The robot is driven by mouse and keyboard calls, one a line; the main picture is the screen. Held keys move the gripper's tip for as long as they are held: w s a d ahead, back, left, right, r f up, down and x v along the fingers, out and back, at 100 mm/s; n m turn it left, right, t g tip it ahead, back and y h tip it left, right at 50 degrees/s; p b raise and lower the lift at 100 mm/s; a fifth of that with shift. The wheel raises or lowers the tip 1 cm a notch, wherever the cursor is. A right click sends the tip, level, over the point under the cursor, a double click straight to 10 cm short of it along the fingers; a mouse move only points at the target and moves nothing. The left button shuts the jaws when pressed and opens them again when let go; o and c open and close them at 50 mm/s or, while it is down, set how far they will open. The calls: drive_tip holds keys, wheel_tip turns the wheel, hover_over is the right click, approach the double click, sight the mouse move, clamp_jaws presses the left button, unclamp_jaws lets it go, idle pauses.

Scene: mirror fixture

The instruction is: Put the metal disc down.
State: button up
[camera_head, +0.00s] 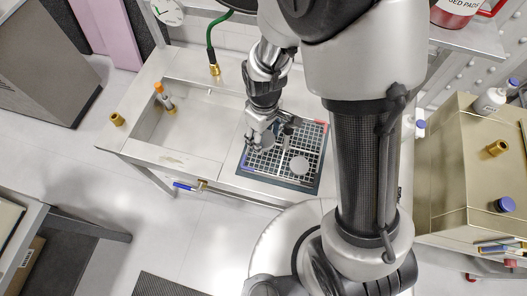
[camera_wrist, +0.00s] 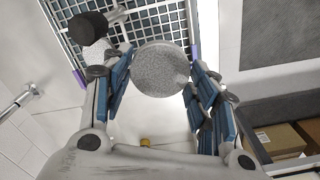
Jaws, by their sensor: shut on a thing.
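My gripper (camera_head: 262,138) is shut on a round, speckled grey metal disc (camera_wrist: 161,68). In the wrist view the disc sits between the blue-padded fingers, its face toward the camera. In the head view a grey disc (camera_head: 268,140) shows at my fingertips, above the left part of a dark-framed tray with a white grid (camera_head: 314,182). A second pale round disc (camera_head: 298,164) appears on the grid, to the right of my gripper. The gap between the held disc and the grid is hard to judge.
The grid tray lies on a steel bench (camera_head: 215,165). A sunken basin to its left holds an orange-topped item (camera_head: 163,97). A green hose (camera_head: 211,50) hangs behind. A dark-capped part (camera_wrist: 88,26) shows near the left finger.

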sight(264, 158)
wheel_tip(264, 158, down, 13)
drive_tip(key=b, duration=0.3)
drive_tip(key=shift+w+r, duration=0.1)
drive_tip(key=shift+r, duration=0.1)
drive_tip(key=shift+f, duration=0.2)
drive_tip(key=o, duration=0.8)
drive_tip(key=shift+o, duration=0.2)
drive_tip(key=shift+r, duration=0.15)
